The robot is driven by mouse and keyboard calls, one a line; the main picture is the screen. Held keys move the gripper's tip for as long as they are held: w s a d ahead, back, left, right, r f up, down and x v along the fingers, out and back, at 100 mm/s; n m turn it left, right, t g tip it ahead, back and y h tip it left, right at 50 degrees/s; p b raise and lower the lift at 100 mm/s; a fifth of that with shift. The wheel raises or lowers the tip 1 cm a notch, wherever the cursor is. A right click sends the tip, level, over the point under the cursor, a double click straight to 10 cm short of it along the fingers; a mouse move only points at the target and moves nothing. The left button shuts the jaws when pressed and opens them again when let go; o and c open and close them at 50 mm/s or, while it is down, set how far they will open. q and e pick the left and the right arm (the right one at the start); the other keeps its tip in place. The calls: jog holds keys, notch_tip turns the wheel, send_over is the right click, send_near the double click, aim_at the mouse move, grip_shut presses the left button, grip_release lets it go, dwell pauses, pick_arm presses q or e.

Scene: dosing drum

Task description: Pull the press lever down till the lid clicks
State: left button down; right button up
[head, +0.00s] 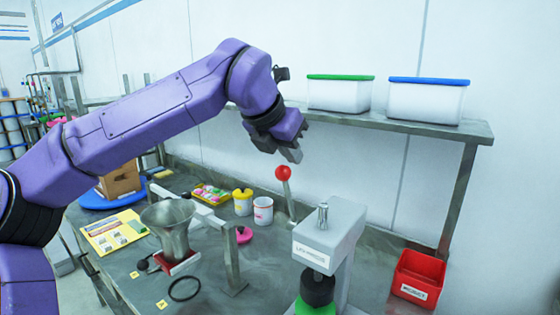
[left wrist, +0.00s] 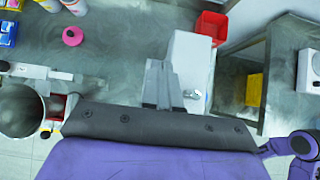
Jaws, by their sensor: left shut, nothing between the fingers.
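The grey lid press (head: 328,235) stands at the front right of the bench; its top also shows in the left wrist view (left wrist: 192,52). Its lever (head: 287,200) rises nearly upright with a red ball knob (head: 283,173). A black press head (head: 317,287) hangs at its front, above a green surface (head: 308,308) cut off by the frame edge. My left gripper (head: 294,156) is shut and empty, just above the knob, seemingly apart from it. Its fingers (left wrist: 158,80) show over the press in the left wrist view, where I cannot make out the knob. My right gripper is not in view.
A shelf (head: 400,127) with two white lidded bins runs behind the press. A red bin (head: 415,280) is at right.

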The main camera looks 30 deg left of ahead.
pick_arm(q)
jog(key=s+r+p, duration=0.1)
jog(key=r, duration=0.1)
jog(key=s+r+p, duration=0.1)
jog(key=r+p, duration=0.1)
jog(key=r, duration=0.1)
jog(key=s+r+p, duration=0.1)
jog(key=r, duration=0.1)
jog(key=shift+a+r, duration=0.2)
jog(key=shift+s+r+p, duration=0.15)
jog(key=shift+r+p, duration=0.05)
jog(key=shift+p, duration=0.1)
jog(key=shift+s, duration=0.1)
